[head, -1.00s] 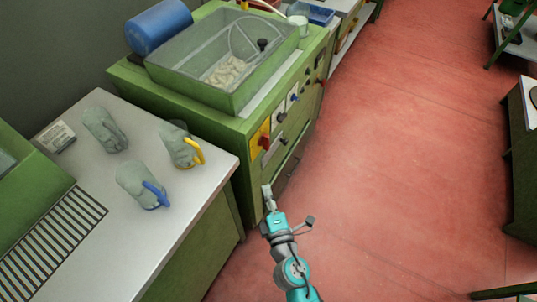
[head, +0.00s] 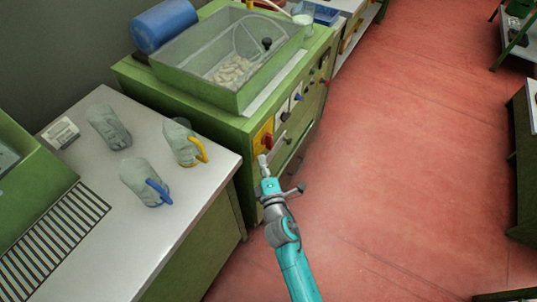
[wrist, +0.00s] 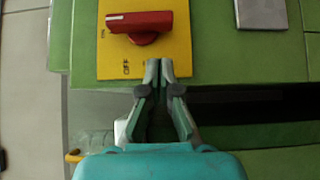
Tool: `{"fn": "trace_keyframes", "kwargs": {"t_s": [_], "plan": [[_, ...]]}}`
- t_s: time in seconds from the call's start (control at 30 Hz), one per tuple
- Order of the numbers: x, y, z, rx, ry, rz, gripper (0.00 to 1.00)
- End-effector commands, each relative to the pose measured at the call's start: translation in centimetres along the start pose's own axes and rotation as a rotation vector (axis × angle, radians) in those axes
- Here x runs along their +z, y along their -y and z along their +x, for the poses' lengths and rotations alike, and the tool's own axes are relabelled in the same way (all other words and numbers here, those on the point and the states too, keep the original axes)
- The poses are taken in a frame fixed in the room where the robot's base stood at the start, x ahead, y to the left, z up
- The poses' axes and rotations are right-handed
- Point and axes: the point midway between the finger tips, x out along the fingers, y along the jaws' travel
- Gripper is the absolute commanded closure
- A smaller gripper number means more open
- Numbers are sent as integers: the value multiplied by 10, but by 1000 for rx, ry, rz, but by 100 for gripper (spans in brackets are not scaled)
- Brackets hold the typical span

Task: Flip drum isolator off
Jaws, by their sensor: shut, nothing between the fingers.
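The drum isolator is a red rotary handle (wrist: 142,24) on a yellow plate (wrist: 112,55), on the front of a green machine. In the wrist view its bar lies across the picture, and the word OFF reads sideways at the plate's lower left. The red handle also shows in the head view (head: 267,142). My gripper (wrist: 159,66) is shut and empty. Its tips are just below the handle in the wrist view, over the plate's lower edge, apart from the handle. In the head view my gripper (head: 262,160) is just below the yellow plate.
More knobs (head: 297,98) line the panel to the right. A clear-sided tank (head: 215,85) with pale stoppers and a blue drum (head: 163,24) top the machine. The red floor (head: 400,160) at right is open.

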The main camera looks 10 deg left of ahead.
Motion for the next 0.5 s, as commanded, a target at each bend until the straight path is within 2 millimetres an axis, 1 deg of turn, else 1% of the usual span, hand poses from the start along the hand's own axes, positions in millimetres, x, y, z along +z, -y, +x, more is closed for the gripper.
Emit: {"fn": "trace_keyframes", "kwargs": {"t_s": [0.2,0.5], "plan": [[10,0,8,0,1,2,100],[18,1,17,-1,1,2,100]]}}
